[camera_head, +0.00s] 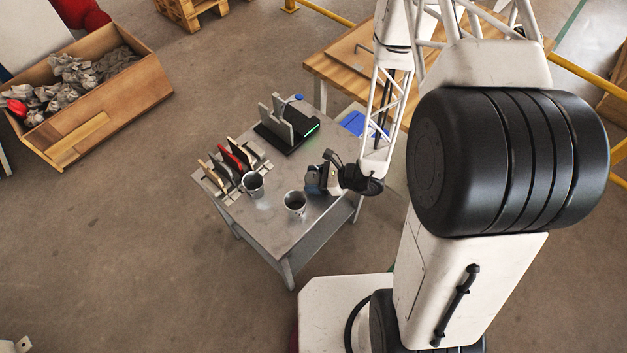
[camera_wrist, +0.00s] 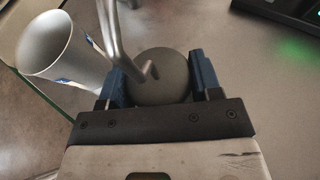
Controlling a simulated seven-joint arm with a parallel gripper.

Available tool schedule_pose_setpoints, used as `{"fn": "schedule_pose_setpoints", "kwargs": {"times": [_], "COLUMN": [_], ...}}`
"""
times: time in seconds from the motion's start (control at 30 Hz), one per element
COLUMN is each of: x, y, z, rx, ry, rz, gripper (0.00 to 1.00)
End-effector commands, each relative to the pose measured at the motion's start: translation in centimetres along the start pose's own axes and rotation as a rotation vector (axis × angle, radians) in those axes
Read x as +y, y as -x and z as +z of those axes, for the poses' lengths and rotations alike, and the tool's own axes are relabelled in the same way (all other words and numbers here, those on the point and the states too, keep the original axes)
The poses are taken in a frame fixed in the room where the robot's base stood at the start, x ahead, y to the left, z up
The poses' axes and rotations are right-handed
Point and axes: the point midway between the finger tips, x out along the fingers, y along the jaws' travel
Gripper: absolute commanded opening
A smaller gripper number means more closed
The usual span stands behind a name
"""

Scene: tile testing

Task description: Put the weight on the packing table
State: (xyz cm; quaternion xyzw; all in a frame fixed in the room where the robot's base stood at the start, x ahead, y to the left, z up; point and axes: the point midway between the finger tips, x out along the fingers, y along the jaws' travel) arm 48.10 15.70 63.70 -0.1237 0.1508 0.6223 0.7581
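The weight (camera_wrist: 165,85) is a dark grey rounded body with a bent metal rod or hook rising from it. In the wrist view it fills the gap between the two blue fingers of my gripper (camera_wrist: 154,72), which appear closed against its sides. In the head view my gripper (camera_head: 322,180) is over the right side of a grey metal table (camera_head: 290,236), and the weight is hard to make out there. I cannot tell whether the weight touches the tabletop. A wooden table (camera_head: 330,78), likely the packing table, stands behind, partly hidden by my arm.
A tile rack (camera_head: 232,165) and a black device (camera_head: 288,128) with a green light are farther back. A blue bin (camera_head: 355,124) lies beyond the grey table.

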Motion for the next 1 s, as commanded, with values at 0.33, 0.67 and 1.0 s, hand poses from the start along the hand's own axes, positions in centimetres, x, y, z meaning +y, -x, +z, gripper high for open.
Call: {"fn": "schedule_pose_setpoints", "kwargs": {"times": [0.33,0.67,1.0], "x": [0.01,-0.03,-0.07], "y": [0.0,0.03,0.39], "z": [0.0,0.09,0.98], "rx": [0.0,-0.001,-0.001], "ry": [0.0,0.001,0.002], "rz": [0.0,0.0,-0.001], "gripper": [0.0,0.0,0.0]}}
